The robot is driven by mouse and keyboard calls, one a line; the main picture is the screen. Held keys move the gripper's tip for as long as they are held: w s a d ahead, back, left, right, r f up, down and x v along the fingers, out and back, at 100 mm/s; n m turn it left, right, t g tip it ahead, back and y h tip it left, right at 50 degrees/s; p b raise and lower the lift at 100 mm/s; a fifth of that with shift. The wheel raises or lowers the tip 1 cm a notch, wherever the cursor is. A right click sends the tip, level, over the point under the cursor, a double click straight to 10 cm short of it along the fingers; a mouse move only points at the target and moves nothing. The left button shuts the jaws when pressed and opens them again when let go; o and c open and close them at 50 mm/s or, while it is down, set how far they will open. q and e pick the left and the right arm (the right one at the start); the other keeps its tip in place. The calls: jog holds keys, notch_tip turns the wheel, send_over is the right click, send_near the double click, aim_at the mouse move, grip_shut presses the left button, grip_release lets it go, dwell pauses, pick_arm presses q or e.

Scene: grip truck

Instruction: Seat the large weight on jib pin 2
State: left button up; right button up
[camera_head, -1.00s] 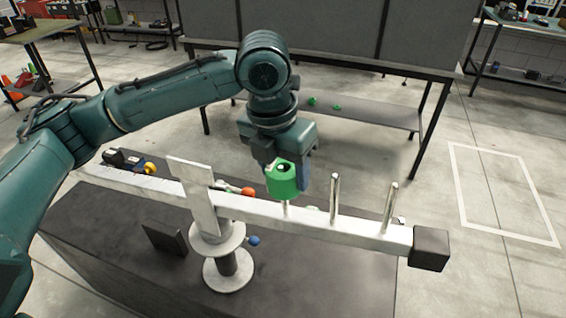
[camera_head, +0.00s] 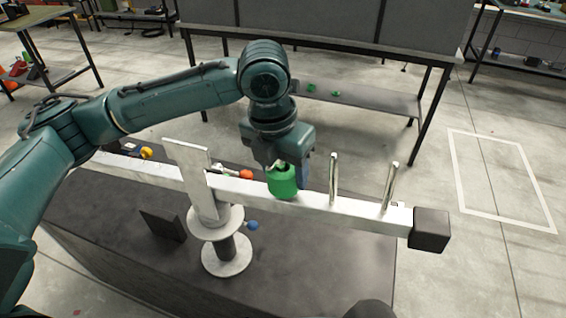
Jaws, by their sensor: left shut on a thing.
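The green weight (camera_head: 282,183) is upright at the white jib beam (camera_head: 350,212), low against its top. My left gripper (camera_head: 280,163) points down and is shut on the weight's upper part. The pin seen under the weight earlier is now hidden, so the weight appears to be around it. How fully it is seated I cannot tell. Two bare metal pins stand to its right, a middle one (camera_head: 333,180) and an outer one (camera_head: 390,187). Pin numbers are not readable. My right gripper is out of view.
A dark block (camera_head: 429,230) caps the beam's right end. A white post plate (camera_head: 205,180) rises left of the weight. An orange ball (camera_head: 246,174) and a blue ball (camera_head: 253,225) are near the post. A grey bench (camera_head: 345,95) stands behind.

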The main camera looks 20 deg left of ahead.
aim_at(284, 184)
pick_arm(q)
jog(key=shift+f, duration=0.35)
jog(key=shift+s+d+f+b, duration=0.15)
jog(key=shift+f+b, duration=0.1)
jog(key=shift+f, duration=0.25)
jog(key=shift+s+a+f+b, duration=0.1)
jog(key=shift+s+f+b, duration=0.1)
jog(key=shift+f, duration=0.25)
jog(key=shift+d+f, duration=0.1)
jog(key=shift+f, duration=0.05)
jog(key=o, duration=1)
jog(key=shift+o, duration=0.2)
jog(key=shift+f, duration=0.1)
notch_tip(284, 184, up, 15)
jog(key=s+a, duration=0.1)
jog(key=shift+a, duration=0.2)
jog(key=shift+s, duration=0.1)
